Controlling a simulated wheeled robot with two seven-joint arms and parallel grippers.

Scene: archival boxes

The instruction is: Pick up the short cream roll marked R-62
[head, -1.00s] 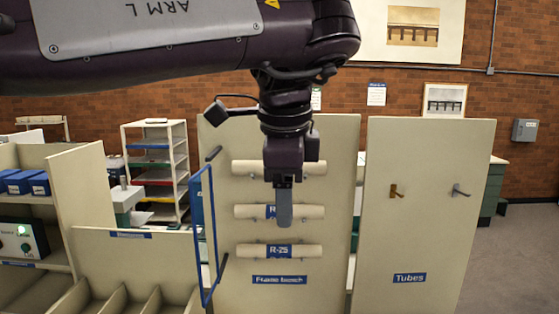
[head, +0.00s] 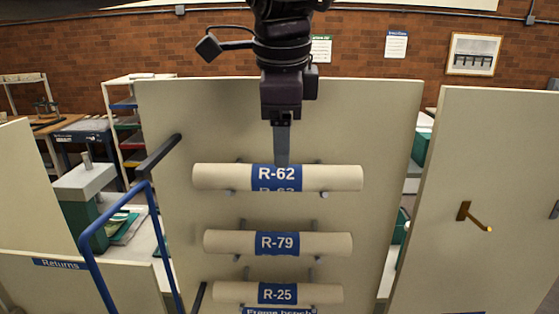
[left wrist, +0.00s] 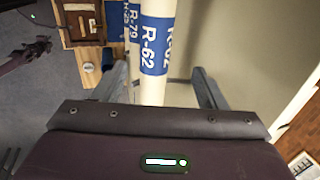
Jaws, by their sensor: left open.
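The short cream roll marked R-62 (head: 220,177) is the top one of three rolls, lying level on pegs on a cream upright panel. Its blue label faces me. My left gripper (head: 281,158) points down from above, its fingertip overlapping the top of the label in the head view. In the left wrist view the R-62 roll (left wrist: 153,88) runs between the two spread fingers of my left gripper (left wrist: 162,88), with a gap on the right side. The fingers are open; I cannot tell whether either touches the roll.
Rolls R-79 (head: 330,243) and R-25 (head: 330,293) hang below on the same panel (head: 380,120). A blue tubular frame (head: 153,225) and a dark bar (head: 160,155) stand out at its left. Another panel (head: 480,150) with a brass hook (head: 470,216) is at the right.

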